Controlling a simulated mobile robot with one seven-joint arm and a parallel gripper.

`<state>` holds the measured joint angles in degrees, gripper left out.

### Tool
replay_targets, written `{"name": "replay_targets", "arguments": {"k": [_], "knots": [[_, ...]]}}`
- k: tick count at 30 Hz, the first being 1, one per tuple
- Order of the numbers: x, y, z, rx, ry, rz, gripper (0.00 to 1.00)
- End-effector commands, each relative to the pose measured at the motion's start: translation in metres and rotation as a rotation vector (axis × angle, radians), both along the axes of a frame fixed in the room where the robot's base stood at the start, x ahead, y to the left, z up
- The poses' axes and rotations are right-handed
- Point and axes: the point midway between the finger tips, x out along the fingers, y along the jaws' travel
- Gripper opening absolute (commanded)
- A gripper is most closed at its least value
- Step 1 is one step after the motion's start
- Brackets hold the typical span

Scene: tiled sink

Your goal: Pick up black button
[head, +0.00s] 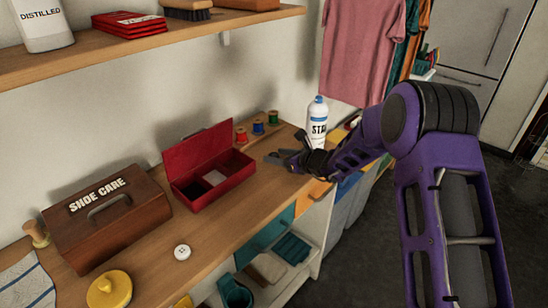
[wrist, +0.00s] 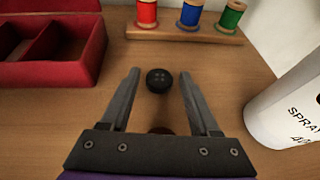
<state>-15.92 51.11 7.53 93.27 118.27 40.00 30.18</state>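The black button (wrist: 158,80) lies on the wooden counter in the wrist view, a small round disc with holes. My gripper (wrist: 158,75) is open, with one finger on each side of the button and a gap on both sides. The button sits between the fingertips, touching neither as far as I can see. In the head view my gripper (head: 278,157) is low over the counter beside the red box; I cannot make out the button there.
An open red box (head: 210,165) stands left of my gripper. Thread spools (head: 258,128) stand on a wooden strip behind it. A white spray bottle (head: 317,125) is close on the right. A white button (head: 182,252), yellow lid (head: 109,289) and shoe care box (head: 105,215) are farther left.

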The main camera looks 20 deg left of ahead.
Motion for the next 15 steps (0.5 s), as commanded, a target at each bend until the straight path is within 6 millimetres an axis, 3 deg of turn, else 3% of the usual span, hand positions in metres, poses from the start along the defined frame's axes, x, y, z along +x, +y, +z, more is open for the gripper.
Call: {"name": "replay_targets", "arguments": {"k": [1, 9, 15], "knots": [[0.0000, 0.0000, 0.0001, 0.000, 0.000, 0.000, 0.51], [-0.0002, -0.0001, 0.0002, 0.000, 0.000, 0.000, 0.03], [-0.0001, 0.0000, 0.0003, 0.000, 0.000, 0.000, 0.00]]}}
